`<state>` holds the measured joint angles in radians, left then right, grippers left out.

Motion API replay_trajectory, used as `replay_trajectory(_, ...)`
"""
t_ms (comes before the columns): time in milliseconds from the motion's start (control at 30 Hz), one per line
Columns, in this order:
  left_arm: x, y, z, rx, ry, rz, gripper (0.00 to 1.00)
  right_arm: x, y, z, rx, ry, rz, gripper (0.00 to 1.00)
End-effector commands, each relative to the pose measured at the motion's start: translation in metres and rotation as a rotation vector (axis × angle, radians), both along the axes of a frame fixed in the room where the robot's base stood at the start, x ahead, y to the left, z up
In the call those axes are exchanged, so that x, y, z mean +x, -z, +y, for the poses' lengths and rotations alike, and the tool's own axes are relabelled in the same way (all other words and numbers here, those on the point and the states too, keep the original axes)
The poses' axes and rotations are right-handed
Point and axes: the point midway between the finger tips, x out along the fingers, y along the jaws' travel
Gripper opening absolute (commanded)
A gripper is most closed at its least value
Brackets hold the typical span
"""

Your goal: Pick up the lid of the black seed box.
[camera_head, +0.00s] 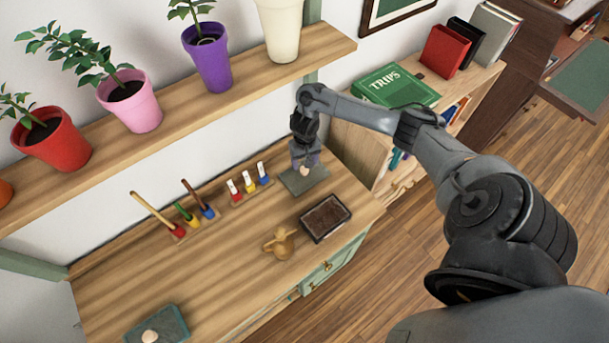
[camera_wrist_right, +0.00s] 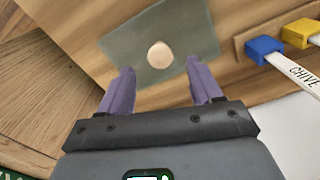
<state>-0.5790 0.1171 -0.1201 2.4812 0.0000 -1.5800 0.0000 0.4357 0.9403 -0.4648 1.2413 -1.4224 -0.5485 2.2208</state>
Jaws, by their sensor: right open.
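The black seed box (camera_head: 325,219) stands open near the right front of the wooden bench, with brown contents inside. A flat grey-green lid (camera_head: 293,184) with a pale round knob lies behind it on the bench. My right gripper (camera_head: 305,165) is over this lid, pointing down, and partly hides it. In the right wrist view the lid (camera_wrist_right: 191,25) lies just ahead of my open fingers (camera_wrist_right: 159,76). Its knob (camera_wrist_right: 160,55) sits roughly midway between the fingertip lines, with nothing gripped. A second grey-green lid (camera_head: 172,317) with a knob (camera_head: 150,336) lies at the front left. My left gripper is out of view.
A wooden gourd-shaped item (camera_head: 280,243) is left of the seed box. A shelf (camera_head: 170,110) with potted plants overhangs the bench. A bookcase (camera_head: 365,150) is at right.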

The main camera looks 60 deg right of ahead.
Motion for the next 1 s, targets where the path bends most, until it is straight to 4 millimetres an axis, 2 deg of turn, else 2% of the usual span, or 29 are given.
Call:
replay_trajectory(100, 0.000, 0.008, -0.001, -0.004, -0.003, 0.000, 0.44, -0.001, 0.021, 0.001, 0.002, 0.001, 0.002, 0.64)
replay_trajectory(300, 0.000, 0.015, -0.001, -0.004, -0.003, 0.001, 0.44, -0.001, 0.046, 0.001, 0.000, 0.000, 0.001, 0.64)
replay_trajectory(667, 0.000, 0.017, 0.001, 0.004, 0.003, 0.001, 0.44, 0.000, 0.052, 0.001, -0.001, -0.003, -0.001, 0.64)
replay_trajectory(767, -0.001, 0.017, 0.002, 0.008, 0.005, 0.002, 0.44, 0.000, 0.052, 0.001, -0.001, -0.003, -0.001, 0.52)
replay_trajectory(1000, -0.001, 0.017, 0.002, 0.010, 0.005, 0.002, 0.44, 0.000, 0.052, 0.001, -0.001, -0.002, -0.001, 0.15)
